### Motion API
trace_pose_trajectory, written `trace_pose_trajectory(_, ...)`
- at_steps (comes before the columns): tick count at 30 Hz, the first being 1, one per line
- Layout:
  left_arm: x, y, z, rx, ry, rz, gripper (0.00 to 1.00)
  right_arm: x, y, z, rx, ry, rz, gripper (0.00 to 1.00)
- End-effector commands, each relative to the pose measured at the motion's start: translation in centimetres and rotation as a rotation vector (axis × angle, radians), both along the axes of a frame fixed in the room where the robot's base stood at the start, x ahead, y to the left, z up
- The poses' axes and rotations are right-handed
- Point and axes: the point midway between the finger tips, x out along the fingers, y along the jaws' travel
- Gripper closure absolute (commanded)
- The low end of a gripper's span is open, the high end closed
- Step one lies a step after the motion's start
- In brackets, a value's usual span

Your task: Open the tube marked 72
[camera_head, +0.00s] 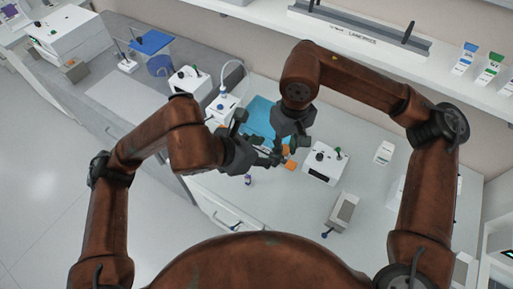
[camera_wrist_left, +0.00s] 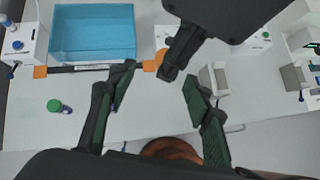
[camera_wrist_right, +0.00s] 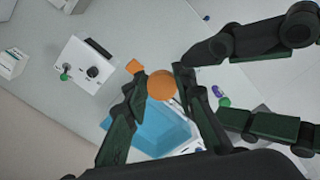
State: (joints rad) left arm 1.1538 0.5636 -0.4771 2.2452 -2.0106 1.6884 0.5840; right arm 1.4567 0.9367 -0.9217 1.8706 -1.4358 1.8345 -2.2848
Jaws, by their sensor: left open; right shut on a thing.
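My right gripper (camera_wrist_right: 160,92) is shut on an orange-capped tube (camera_wrist_right: 161,85), whose round orange cap shows between its fingers in the right wrist view. The tube's body is mostly hidden and no marking is readable. My left gripper (camera_wrist_left: 155,88) is open and empty. Its fingers are apart, close to the right gripper and just toward the robot from it in the head view (camera_head: 262,158). A green-capped tube (camera_wrist_left: 55,106) stands on the bench to the left in the left wrist view. The right wrist view also shows a green cap (camera_wrist_right: 225,102).
A blue tray (camera_wrist_left: 95,32) lies behind the grippers, with a dark bar with orange ends (camera_wrist_left: 90,68) along its front. A white device with a knob (camera_head: 325,163) and a grey block device (camera_head: 342,211) stand to the right. The bench front is mostly clear.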

Motion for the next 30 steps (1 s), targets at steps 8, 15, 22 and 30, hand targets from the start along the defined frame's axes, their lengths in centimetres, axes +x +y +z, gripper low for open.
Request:
trace_pose_trajectory(8, 1.9, -2.6, -3.2, -0.002, 0.004, 0.000, 0.54, 0.0, 0.0, 0.0, 0.000, 0.000, 0.000, 1.00)
trace_pose_trajectory(15, 2.5, -3.4, -4.3, -0.001, 0.003, 0.000, 0.54, 0.0, 0.0, 0.0, 0.000, 0.000, 0.000, 1.00)
trace_pose_trajectory(22, 2.6, -3.5, -4.3, -0.001, 0.002, 0.001, 0.54, 0.0, 0.0, 0.0, 0.000, 0.000, 0.000, 1.00)
trace_pose_trajectory(30, 2.6, -3.5, -4.3, 0.000, 0.002, 0.001, 0.69, 0.0, 0.0, 0.0, 0.000, 0.000, 0.000, 1.00)
